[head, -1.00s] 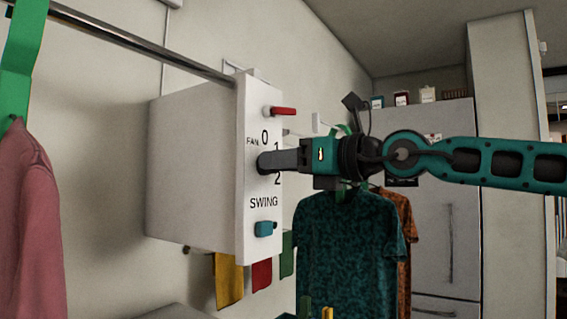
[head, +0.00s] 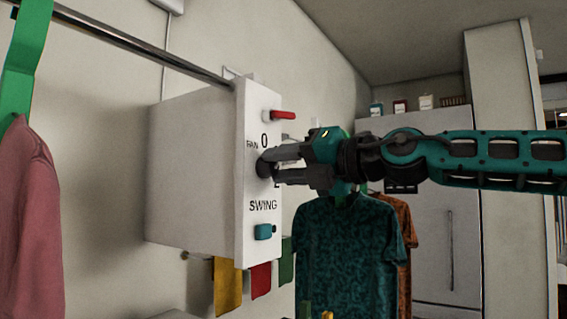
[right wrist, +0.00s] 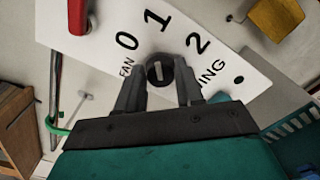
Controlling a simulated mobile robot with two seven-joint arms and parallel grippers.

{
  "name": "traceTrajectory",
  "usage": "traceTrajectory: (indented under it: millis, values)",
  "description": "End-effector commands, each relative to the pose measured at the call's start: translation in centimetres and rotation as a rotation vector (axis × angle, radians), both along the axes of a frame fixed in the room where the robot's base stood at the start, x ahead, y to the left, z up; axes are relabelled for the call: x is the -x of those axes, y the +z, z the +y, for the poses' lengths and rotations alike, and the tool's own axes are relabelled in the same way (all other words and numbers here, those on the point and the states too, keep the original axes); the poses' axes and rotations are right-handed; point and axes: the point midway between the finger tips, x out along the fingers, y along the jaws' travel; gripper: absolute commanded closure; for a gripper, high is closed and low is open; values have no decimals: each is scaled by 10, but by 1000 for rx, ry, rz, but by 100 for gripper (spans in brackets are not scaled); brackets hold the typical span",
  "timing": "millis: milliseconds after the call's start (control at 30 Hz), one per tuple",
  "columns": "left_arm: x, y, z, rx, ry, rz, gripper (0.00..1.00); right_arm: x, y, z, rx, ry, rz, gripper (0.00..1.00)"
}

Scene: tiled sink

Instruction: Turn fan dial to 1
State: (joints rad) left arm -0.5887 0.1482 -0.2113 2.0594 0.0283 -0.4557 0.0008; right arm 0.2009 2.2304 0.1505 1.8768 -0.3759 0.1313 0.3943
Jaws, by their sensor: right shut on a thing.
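The fan dial (head: 263,165) is a dark round knob on the white front panel of a box on the wall, beside the labels FAN, 0, 1 and 2. My right gripper (head: 273,167) reaches it from the right, with its fingers around the knob, shut on it. In the right wrist view the dial (right wrist: 159,73) sits between the two fingertips, and its pale mark points up the picture, roughly at the 1. In the head view the gripper covers the 1 and part of the 2. My left gripper is not in view.
A red switch (head: 283,115) is above the dial and a teal SWING knob (head: 263,231) below it. A metal rail (head: 150,52) runs past the box top. A pink garment (head: 30,225) hangs left, and a teal shirt (head: 348,250) hangs under my right arm.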

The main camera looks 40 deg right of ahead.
Motion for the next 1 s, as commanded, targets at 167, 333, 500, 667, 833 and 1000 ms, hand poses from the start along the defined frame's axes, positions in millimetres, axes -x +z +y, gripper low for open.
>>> traceTrajectory:
  millis: [167, 333, 500, 667, 833, 1000]
  values:
    - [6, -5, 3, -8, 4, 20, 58, 0, 0, 0, -93, 1, 42, 94]
    - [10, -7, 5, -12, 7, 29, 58, 0, -1, 0, -150, 1, 66, 94]
    - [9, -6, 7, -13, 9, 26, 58, 0, -2, 0, -176, 2, 76, 94]
    - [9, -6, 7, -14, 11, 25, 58, 0, -2, 0, -184, 2, 80, 94]
    - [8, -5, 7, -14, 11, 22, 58, 0, -2, 0, -183, 2, 79, 94]
    - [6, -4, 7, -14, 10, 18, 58, 0, -2, 0, -183, 2, 79, 58]
